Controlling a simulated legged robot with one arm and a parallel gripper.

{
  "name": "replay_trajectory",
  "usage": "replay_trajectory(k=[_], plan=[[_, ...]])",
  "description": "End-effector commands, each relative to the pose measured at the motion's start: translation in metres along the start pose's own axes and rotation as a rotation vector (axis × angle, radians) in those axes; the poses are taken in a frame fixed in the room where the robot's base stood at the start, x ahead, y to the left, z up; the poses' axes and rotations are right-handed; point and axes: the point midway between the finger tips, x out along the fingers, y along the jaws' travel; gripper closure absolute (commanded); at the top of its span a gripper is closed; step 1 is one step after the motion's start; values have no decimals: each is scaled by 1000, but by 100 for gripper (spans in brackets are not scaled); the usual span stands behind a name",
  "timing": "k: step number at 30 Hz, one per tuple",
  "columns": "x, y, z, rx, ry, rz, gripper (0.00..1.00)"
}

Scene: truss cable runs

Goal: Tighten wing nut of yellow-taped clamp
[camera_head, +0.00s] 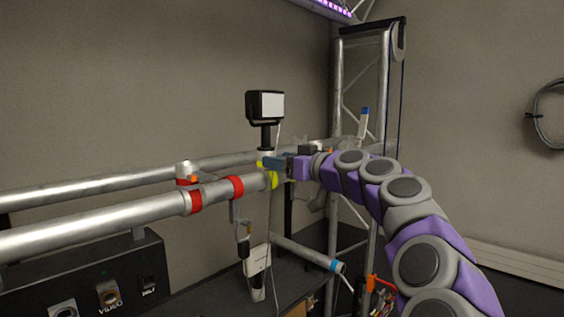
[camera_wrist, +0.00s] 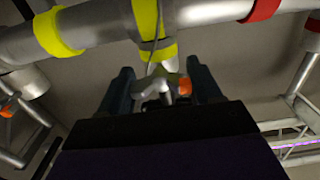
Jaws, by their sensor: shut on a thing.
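The yellow-taped clamp (camera_head: 272,181) sits on the front silver tube, near its right end. In the wrist view the clamp (camera_wrist: 146,18) shows yellow tape on its band, with a grey wing nut (camera_wrist: 160,86) below it. My gripper (camera_head: 266,163) reaches the clamp from the right. In the wrist view my gripper (camera_wrist: 163,88) has one dark finger on each side of the wing nut and is shut on it. The contact itself is partly hidden by the gripper body. An orange-tipped part shows beside the right finger.
Red-taped bands (camera_head: 236,187) sit on the tube to the left. A small black light (camera_head: 265,107) stands above the clamp. A black panel box (camera_head: 90,275) lies lower left. A truss tower (camera_head: 338,90) stands behind my arm. A cable (camera_wrist: 155,45) runs close to the clamp.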

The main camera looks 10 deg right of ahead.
Motion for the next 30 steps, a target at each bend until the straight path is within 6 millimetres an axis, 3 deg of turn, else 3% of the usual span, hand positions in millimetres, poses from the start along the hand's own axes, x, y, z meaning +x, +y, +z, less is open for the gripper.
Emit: replay_trajectory(k=[14, 30], plan=[[0, 0, 0, 84, -1, 0, 67], [0, 1, -3, 547, 1, 1, 67]])
